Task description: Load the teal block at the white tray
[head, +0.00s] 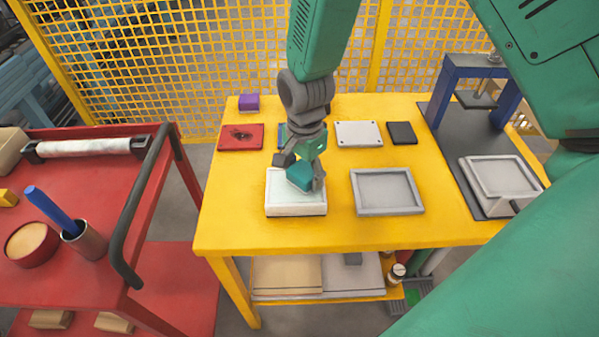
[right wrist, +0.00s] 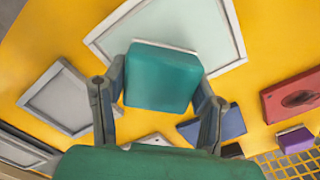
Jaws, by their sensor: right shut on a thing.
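The teal block (head: 299,178) is held between the fingers of my right gripper (head: 303,172), over the far half of the white tray (head: 296,209). In the right wrist view the teal block (right wrist: 161,80) sits between both fingers and covers part of the near rim of the white tray (right wrist: 205,35). I cannot tell whether the block touches the tray floor. The tray's visible floor looks empty. My left gripper is not in view.
A grey tray (head: 387,192) lies right of the white tray. A red plate (head: 241,137), a purple block (head: 249,103), a white plate (head: 358,134) and a black block (head: 402,133) are behind. A blue press frame (head: 444,95) stands right. A red cart (head: 75,200) is left.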

